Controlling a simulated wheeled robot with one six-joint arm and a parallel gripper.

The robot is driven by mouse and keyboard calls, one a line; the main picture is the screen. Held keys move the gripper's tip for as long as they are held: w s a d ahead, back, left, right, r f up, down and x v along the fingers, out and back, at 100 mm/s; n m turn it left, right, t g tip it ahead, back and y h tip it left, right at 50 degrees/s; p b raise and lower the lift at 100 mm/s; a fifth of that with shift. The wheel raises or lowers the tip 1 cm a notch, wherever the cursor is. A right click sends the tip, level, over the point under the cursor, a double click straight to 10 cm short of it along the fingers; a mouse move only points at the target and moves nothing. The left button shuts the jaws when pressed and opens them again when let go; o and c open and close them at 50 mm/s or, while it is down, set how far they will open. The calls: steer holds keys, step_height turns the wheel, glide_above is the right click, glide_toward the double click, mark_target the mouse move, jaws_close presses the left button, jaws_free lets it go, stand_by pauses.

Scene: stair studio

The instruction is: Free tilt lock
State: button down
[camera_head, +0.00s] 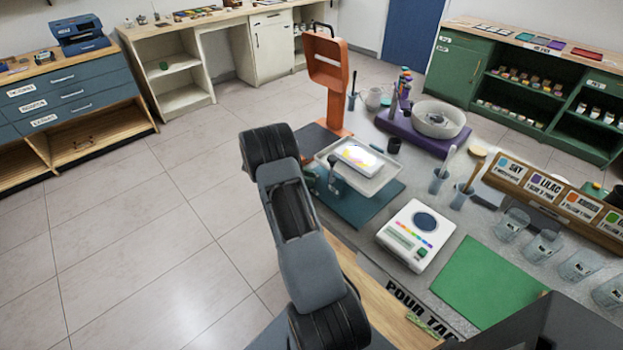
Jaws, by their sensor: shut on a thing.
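A white tray (383,181) with a pale, colour-streaked slab (360,158) on it sits above a teal base (362,207) at the left edge of the worktable. My arm reaches over from the front, and its far end drops behind its own links. My gripper (326,181) is small and partly hidden at the tray's left front corner, beside a dark upright part. It is shut on what seems to be the tilt lock there. The lock itself is too small and covered to make out, and I cannot tell its position.
An orange upright frame (331,85) stands behind the tray. A purple stand with a white bowl (438,119) is at back right. A white scale (418,236), green mat (489,281) and several clear cups (543,246) lie right. Open floor (150,230) is left.

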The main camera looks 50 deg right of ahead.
steer(key=shift+w+a+m+g+y, duration=0.1)
steer(key=shift+w+m+g+y, duration=0.1)
steer(key=shift+m+g+y, duration=0.5)
steer(key=c, duration=1.1)
jaws_free()
steer(key=shift+a, duration=0.1)
steer(key=shift+o, duration=0.4)
steer(key=shift+m, duration=0.3)
steer(key=b+v, duration=0.2)
steer(key=v, duration=1.1)
steer(key=shift+w+r, duration=0.25)
steer(key=shift+w, duration=0.05)
